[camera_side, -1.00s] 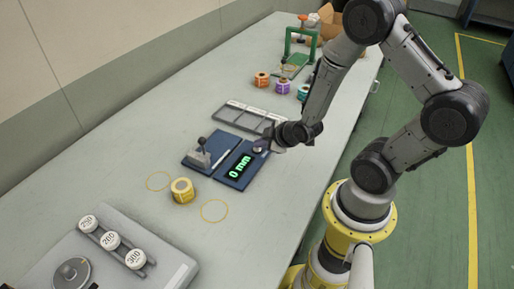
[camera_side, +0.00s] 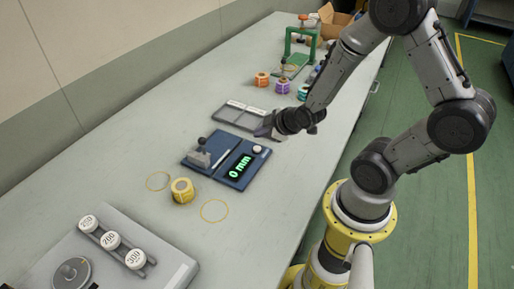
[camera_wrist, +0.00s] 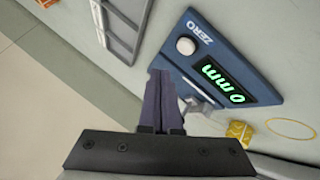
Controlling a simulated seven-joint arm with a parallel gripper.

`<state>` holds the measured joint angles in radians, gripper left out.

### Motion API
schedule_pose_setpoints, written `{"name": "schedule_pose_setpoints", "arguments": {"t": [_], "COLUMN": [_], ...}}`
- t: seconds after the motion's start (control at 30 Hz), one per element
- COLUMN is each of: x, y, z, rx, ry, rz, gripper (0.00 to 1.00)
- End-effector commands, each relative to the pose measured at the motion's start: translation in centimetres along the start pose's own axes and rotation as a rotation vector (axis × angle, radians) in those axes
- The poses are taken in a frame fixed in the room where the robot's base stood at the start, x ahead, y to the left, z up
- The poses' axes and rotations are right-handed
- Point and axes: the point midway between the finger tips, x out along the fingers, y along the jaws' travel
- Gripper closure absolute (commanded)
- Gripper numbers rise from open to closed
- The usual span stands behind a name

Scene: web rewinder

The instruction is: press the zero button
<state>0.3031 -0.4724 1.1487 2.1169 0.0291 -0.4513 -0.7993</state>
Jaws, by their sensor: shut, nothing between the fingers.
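The zero button is a round white button (camera_side: 258,149) on the dark blue panel (camera_side: 236,182), near the panel's far end. In the wrist view the button (camera_wrist: 186,46) sits beside the printed word ZERO, and it looks clear of my fingers. The panel's green display (camera_side: 240,167) reads 0 mm. My gripper (camera_side: 262,130) is shut and empty, raised beyond the button toward the slotted tray. In the wrist view its fingertips (camera_wrist: 160,74) are together, below and left of the button.
A lever fixture (camera_side: 200,157) stands left of the display. A yellow roll (camera_side: 182,190) sits between two yellow circles. A grey slotted tray (camera_side: 240,116) lies just beyond the panel. A box with several round knobs (camera_side: 112,240) is at the near left. Several coloured rolls (camera_side: 283,87) stand farther back.

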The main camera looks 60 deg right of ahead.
Motion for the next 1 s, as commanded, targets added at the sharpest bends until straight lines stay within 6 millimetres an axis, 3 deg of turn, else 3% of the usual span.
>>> {"name": "schedule_pose_setpoints", "arguments": {"t": [0.3,0.9,1.0], "x": [-1.5,-1.5,-1.8], "y": [1.1,1.1,1.1], "z": [-1.1,-1.1,-2.2], "rx": [0.000,-0.001,-0.015], "ry": [0.001,0.001,0.027], "rz": [0.001,0.000,0.003], "gripper": [1.00,1.00,1.00]}}
